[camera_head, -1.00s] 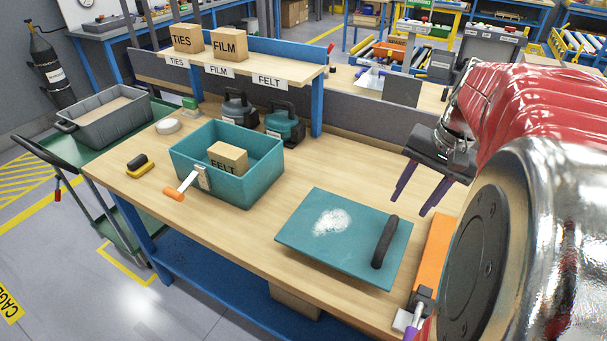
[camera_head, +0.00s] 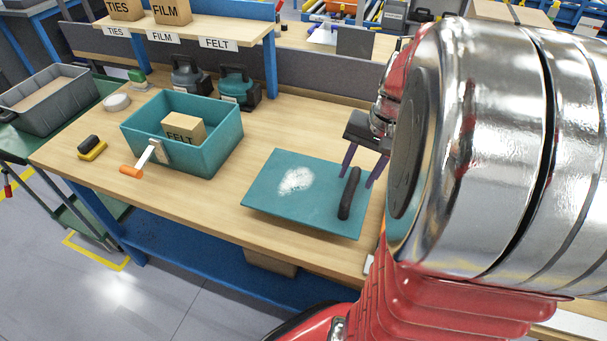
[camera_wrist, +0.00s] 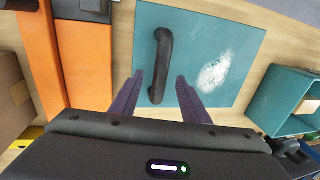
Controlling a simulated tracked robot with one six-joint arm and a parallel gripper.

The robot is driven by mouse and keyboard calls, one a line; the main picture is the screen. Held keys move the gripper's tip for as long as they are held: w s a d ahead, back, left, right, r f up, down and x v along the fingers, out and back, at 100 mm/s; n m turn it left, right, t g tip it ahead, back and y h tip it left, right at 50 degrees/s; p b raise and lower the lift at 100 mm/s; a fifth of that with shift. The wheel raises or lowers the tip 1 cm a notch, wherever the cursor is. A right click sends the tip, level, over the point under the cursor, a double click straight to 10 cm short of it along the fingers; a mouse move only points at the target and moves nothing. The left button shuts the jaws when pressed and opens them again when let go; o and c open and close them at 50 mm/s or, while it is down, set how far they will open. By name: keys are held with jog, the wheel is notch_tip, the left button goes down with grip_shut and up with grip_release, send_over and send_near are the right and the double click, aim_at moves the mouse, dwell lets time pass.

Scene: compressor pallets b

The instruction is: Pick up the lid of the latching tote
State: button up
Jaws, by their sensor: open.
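The lid (camera_head: 270,205) is a flat teal panel lying on the bench, with a white powdery patch and a black bar handle (camera_head: 349,195) near its right side. In the wrist view the lid (camera_wrist: 215,30) and its handle (camera_wrist: 163,50) lie ahead of my gripper. My gripper (camera_head: 358,181) is open and empty, with purple fingers pointing down just above the handle. In the wrist view my gripper (camera_wrist: 160,77) has one finger on each side of the handle; contact cannot be told. The open teal tote (camera_head: 205,162) stands left of the lid, with an orange-tipped lever on its front.
A box marked FELT (camera_head: 184,128) sits inside the tote. A black-and-yellow brush (camera_head: 91,147) and a white roll (camera_head: 117,103) lie to the left. Two dark-handled canisters stand behind the tote. In the wrist view an orange block (camera_wrist: 85,60) lies left of the lid.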

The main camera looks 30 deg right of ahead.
aim_at(353, 181)
jog(key=shift+w+a+f, duration=0.1)
jog(key=shift+w+f, duration=0.05)
jog(key=shift+f, duration=0.7)
jog(key=shift+w+a+f, duration=0.15)
jog(key=shift+w+f, duration=0.05)
jog(key=shift+f, duration=0.65)
jog(key=shift+w+a+f, duration=0.1)
jog(key=shift+w+f, duration=0.05)
jog(key=shift+f, duration=0.7)
grip_shut()
